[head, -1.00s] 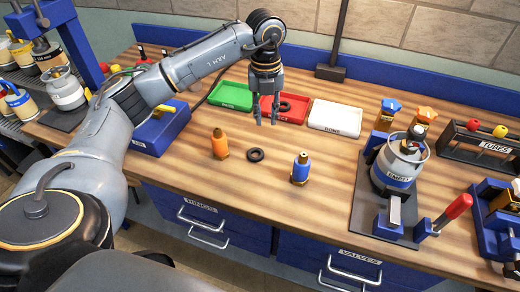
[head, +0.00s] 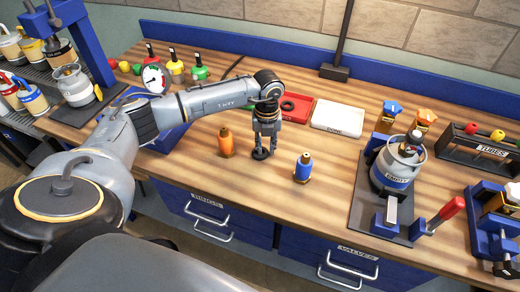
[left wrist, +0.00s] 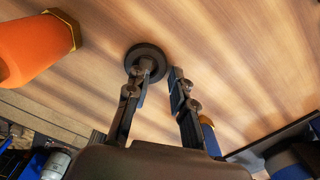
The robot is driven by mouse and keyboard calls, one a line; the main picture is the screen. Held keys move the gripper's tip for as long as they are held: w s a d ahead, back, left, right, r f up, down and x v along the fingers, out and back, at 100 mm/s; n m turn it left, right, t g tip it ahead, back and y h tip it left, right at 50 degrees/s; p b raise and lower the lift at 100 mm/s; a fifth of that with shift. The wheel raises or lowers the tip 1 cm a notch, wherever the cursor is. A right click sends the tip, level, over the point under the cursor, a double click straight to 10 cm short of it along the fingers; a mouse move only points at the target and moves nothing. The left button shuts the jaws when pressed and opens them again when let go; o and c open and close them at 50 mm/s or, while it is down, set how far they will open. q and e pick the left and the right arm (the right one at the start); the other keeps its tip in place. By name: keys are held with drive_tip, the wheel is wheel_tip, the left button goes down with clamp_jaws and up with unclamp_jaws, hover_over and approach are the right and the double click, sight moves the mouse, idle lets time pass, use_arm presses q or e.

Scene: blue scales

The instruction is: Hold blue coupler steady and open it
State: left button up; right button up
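The blue coupler (head: 303,168) stands upright on the bench, with an orange-gold top. It is right of my left gripper (head: 262,150). In the left wrist view a blue part (left wrist: 209,136), likely this coupler, shows partly hidden behind the right finger. My left gripper points down at the black ring (head: 260,155) lying on the bench. In the left wrist view its fingers (left wrist: 160,82) are apart; one overlaps the ring (left wrist: 133,57) and the other is right of it. Contact cannot be told. My right gripper is not in view.
An orange coupler (head: 226,142) stands left of the gripper. Behind are a red tray (head: 298,120) with another ring and a white tray (head: 338,128). An "EMPTY" cylinder (head: 396,162) and red-handled clamp (head: 452,210) stand right. The front bench between is clear.

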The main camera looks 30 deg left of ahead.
use_arm(q)
drive_tip(key=shift+f, duration=0.4)
drive_tip(key=shift+c, duration=0.4)
clamp_jaws()
drive_tip(key=shift+r, duration=0.1)
